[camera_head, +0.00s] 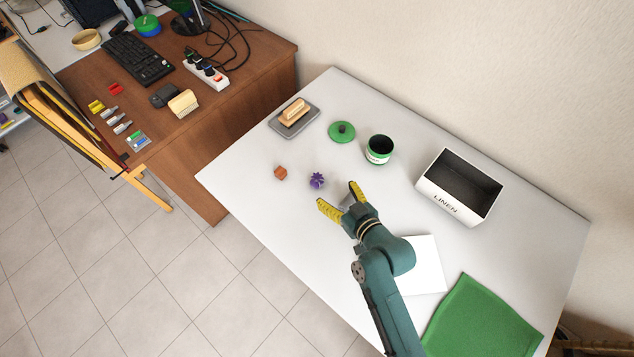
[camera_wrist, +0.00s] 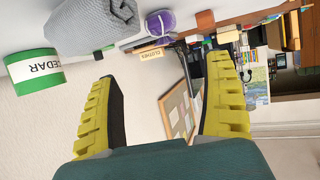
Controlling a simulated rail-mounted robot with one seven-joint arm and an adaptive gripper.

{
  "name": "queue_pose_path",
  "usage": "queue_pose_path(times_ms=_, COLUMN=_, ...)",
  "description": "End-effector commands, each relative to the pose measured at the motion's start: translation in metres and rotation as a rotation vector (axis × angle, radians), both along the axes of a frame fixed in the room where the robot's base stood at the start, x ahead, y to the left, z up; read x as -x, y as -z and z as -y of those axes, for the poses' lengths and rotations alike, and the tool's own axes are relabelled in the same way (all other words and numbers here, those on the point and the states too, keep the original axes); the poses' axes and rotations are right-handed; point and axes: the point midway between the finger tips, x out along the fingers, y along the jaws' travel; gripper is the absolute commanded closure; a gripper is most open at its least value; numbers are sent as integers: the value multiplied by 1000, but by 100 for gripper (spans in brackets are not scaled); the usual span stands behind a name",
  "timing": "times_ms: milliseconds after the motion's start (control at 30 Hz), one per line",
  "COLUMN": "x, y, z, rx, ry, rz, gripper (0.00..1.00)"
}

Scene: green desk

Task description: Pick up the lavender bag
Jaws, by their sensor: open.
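The lavender bag (camera_head: 317,180) is a small purple bundle on the white tabletop. It lies just beyond my gripper's fingertips in the head view. In the wrist view the purple bag (camera_wrist: 160,23) shows near the top edge, beyond and between the fingers. My gripper (camera_head: 338,197) has its yellow fingers spread wide. In the wrist view my gripper (camera_wrist: 165,70) has nothing between its fingers. A grey cloth-like thing (camera_wrist: 95,18) lies near the bag in the wrist view; my gripper mostly hides it in the head view.
A small orange-brown block (camera_head: 280,173) lies left of the bag. A green-and-white CEDAR tin (camera_head: 379,150), green lid (camera_head: 342,132), grey tray with a brush (camera_head: 276,124) and LINEN box (camera_head: 444,205) stand behind. A green cloth (camera_head: 482,322) lies front right. The front-left tabletop is clear.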

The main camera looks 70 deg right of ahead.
Motion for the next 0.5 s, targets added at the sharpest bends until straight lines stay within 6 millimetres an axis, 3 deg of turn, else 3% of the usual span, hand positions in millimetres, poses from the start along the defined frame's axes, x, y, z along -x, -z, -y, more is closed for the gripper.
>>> queue_pose_path(times_ms=100, x=-20, y=12, z=15, rx=1, ry=-1, rz=0, gripper=18)
queue_pose_path(times_ms=267, x=-32, y=18, z=24, rx=-1, ry=-1, rz=-1, gripper=18)
queue_pose_path(times_ms=500, x=-65, y=34, z=42, rx=2, ry=-1, rz=1, gripper=18)
